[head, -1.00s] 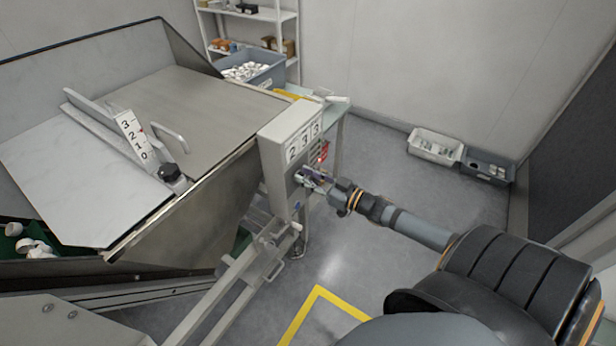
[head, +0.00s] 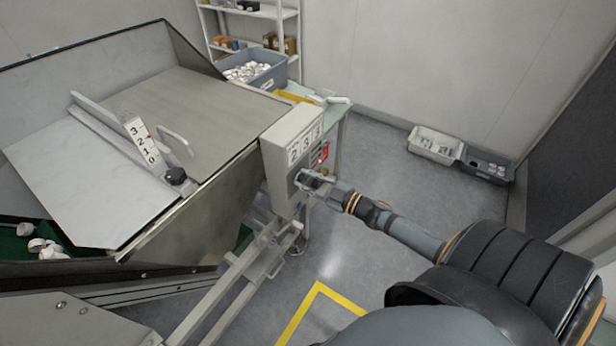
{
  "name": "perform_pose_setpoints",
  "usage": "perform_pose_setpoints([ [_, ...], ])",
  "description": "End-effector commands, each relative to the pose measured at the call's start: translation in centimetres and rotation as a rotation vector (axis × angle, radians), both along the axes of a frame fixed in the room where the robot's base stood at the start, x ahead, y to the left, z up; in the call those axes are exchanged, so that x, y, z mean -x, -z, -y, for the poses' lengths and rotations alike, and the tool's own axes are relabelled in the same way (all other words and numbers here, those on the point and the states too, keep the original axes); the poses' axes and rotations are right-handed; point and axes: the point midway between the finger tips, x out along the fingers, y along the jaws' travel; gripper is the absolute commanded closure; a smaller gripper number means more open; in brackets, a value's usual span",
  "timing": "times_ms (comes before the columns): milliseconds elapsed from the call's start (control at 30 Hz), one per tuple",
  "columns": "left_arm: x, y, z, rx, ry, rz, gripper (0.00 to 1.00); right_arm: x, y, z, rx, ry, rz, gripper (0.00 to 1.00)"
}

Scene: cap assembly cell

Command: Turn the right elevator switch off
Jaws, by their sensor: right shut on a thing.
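The grey control box (head: 281,158) with a panel of numbers (head: 304,143) stands at the right end of the metal hopper. A small red light (head: 321,160) shows on its right side. My right gripper (head: 311,181) is at the lower front of the box, shut on a small dark part there, which looks like a switch knob. The fingers cover most of it, so its turned position cannot be read. My left gripper is not in view.
The hopper (head: 190,215) with its sloping plates fills the left. A grey bin of white caps (head: 262,84) stands behind the box. Two bins, one white (head: 434,150) and one dark (head: 487,168), lie by the back wall. The floor right of the box is open.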

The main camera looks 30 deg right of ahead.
Motion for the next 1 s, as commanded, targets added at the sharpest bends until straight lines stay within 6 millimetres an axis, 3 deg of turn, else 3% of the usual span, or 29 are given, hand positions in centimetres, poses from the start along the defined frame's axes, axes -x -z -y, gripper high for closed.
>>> perform_pose_setpoints([
  [400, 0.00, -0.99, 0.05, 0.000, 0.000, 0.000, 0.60, 0.12, 0.20, -0.20, 0.177, 0.001, 0.072, 1.00],
  [967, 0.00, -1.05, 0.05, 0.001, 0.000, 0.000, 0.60, 0.14, 0.33, -0.21, 0.205, 0.000, 0.083, 1.00],
  [1000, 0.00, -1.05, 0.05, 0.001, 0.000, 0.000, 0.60, 0.14, 0.33, -0.21, 0.205, 0.000, 0.083, 0.70],
])
